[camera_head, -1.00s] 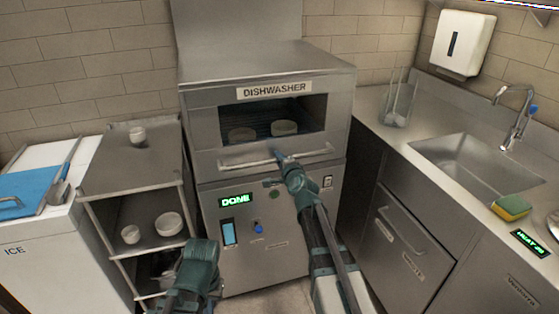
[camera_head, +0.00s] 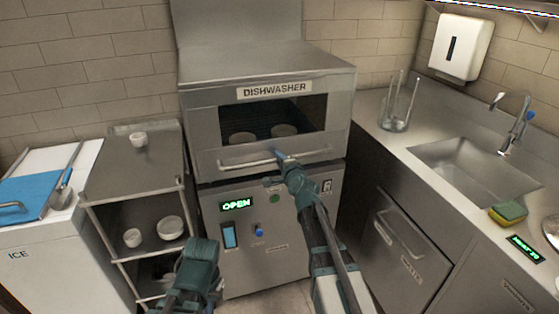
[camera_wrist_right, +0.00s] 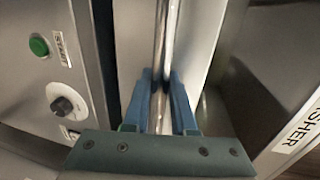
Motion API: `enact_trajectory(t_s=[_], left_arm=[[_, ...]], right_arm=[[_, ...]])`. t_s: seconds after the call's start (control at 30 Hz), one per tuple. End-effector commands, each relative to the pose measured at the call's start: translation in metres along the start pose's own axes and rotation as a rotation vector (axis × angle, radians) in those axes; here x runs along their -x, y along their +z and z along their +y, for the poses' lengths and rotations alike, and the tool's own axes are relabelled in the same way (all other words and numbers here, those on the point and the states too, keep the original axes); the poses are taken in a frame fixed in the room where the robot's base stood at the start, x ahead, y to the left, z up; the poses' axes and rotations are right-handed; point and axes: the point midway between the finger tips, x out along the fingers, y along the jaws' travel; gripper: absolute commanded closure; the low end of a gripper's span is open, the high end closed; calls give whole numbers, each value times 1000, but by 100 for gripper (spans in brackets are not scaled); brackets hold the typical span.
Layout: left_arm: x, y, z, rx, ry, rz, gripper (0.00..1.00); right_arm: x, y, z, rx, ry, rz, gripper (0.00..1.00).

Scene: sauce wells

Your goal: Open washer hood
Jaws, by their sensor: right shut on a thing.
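The dishwasher hood (camera_head: 203,122) is a steel box front with a dark window, two pale bowls (camera_head: 284,130) showing through it. A horizontal bar handle (camera_head: 240,164) runs along its lower edge. In the right wrist view, the blue fingers of my right gripper (camera_wrist_right: 160,92) are shut around the shiny bar handle (camera_wrist_right: 165,40). The display (camera_head: 236,204) below reads OPEN in green. My left gripper (camera_head: 197,262) is low in front of the rack; its fingers are not clear.
A steel rack (camera_head: 152,178) with bowls stands left of the dishwasher, beside a white ice chest (camera_head: 30,255). On the right are a glass container (camera_head: 396,112), a sink (camera_head: 465,165) and a sponge (camera_head: 508,213) on the counter.

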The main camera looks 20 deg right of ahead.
Motion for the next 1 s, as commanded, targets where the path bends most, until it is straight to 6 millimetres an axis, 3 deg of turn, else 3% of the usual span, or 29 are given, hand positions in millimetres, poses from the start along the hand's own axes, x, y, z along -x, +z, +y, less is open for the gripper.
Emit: enact_trajectory(t_s=[0.03, 0.27, 1.0], left_arm=[[16, 1, -2, 0, 0, 0, 100], [63, 4, -6, 1, 0, 0, 100], [253, 15, -24, 0, 0, 0, 100]], right_arm=[[3, -1, -16, 0, -2, 2, 100], [12, -1, -63, -1, -2, 3, 100], [49, -1, -251, -1, -3, 4, 100]])
